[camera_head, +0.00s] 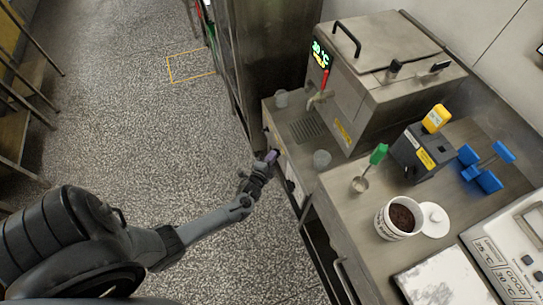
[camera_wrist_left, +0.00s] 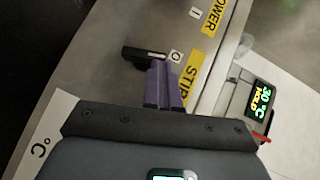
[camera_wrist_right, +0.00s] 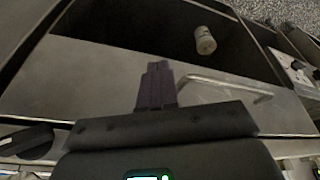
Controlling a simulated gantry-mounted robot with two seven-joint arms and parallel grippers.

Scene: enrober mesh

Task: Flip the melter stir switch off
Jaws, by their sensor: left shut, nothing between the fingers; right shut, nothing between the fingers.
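The melter (camera_head: 385,75) is a steel box with a lit display on the counter. In the left wrist view, a yellow STIR label (camera_wrist_left: 192,80) sits on a steel panel beside a black switch lever (camera_wrist_left: 144,53) and a small O mark (camera_wrist_left: 176,57). My left gripper (camera_head: 271,156) is shut and empty at the panel on the counter front. Its purple fingertips (camera_wrist_left: 164,68) are right by the lever's right end; I cannot tell whether they touch. The lever's exact position is unclear. My right gripper (camera_wrist_right: 157,75) is shut and empty, outside the head view.
A yellow POWER label (camera_wrist_left: 214,16) with an I mark is near the STIR label. The counter holds a clear cup (camera_head: 321,159), a green-handled tool (camera_head: 377,156), a grey box (camera_head: 420,150) and a white tub (camera_head: 398,218). A rail handle (camera_wrist_right: 225,84) lies near my right gripper.

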